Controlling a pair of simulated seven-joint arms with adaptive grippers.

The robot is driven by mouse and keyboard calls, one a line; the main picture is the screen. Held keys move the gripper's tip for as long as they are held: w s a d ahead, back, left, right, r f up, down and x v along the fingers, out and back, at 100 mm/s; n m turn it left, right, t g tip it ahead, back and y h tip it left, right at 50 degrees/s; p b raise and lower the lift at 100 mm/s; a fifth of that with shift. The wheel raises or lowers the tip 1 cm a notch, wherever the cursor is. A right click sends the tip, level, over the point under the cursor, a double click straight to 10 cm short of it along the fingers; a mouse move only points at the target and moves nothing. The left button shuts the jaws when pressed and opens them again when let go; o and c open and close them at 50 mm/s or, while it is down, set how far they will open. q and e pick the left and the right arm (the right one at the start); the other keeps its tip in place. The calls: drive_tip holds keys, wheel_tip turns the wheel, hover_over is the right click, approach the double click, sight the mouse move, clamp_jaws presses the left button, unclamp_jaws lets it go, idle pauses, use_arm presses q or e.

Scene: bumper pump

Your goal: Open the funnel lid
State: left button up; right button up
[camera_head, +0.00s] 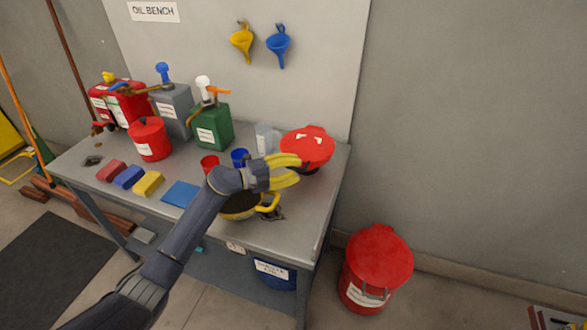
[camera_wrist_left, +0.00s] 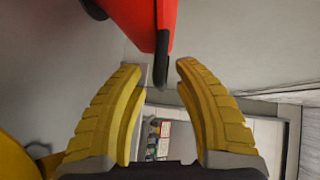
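A red round lid (camera_head: 309,143) with pale marks on top sits at the bench's right end, probably the funnel lid. What it covers is mostly hidden behind my gripper. My left gripper (camera_head: 293,169) is at its front left side with yellow fingers spread and nothing held. In the left wrist view a red part (camera_wrist_left: 133,18) with a black edge hangs from the top. A narrow black tab (camera_wrist_left: 161,62) points down toward the gap between the open fingertips (camera_wrist_left: 156,68). I cannot tell whether a finger touches it. My right gripper is not in view.
A yellow-rimmed dark container (camera_head: 240,208) stands below my left wrist. Blue cup (camera_head: 240,158), red cup (camera_head: 210,163) and a clear jar (camera_head: 264,137) stand behind it. Oil cans, including a green one (camera_head: 213,128), fill the left back. A red bin (camera_head: 376,268) stands on the floor.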

use_arm(q)
clamp_jaws()
drive_tip(key=shift+r, duration=0.15)
idle(0.5)
